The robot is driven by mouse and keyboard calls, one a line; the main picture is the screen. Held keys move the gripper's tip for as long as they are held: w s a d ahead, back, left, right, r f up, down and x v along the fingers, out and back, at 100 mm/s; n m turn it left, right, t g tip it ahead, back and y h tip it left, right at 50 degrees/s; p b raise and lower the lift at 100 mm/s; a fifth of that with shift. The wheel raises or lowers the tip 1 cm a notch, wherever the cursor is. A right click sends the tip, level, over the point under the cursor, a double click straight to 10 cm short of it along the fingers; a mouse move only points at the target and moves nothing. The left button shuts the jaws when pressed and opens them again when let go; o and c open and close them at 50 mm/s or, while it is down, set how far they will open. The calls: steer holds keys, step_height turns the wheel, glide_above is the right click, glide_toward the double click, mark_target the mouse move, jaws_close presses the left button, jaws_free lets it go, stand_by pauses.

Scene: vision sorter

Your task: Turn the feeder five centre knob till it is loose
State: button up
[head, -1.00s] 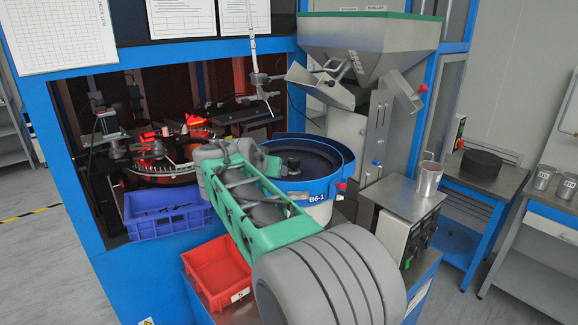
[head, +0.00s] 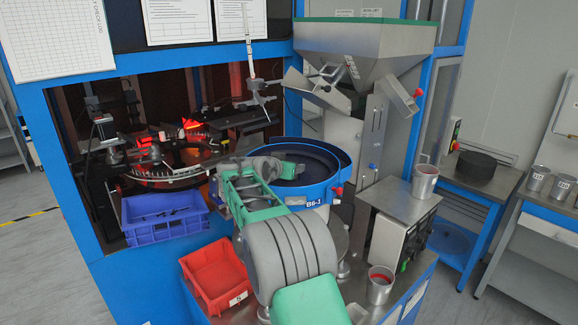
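A round bowl feeder with a blue rim (head: 338,187) stands in the middle, in front of the steel hopper. Its label looks like "B6-1", and I cannot see a five on it. My green and grey arm reaches up from the bottom and covers the left part of the bowl. The centre knob is not visible now; the arm covers that area.
A steel hopper (head: 365,50) rises behind the bowl. A blue crate (head: 165,228) and a red bin (head: 215,275) stand left of my arm. One metal cup (head: 424,182) stands on a steel box and another (head: 380,288) at the front right. The machine opening (head: 150,100) lies behind left.

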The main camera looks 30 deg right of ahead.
jaws_close()
stand_by(0.5)
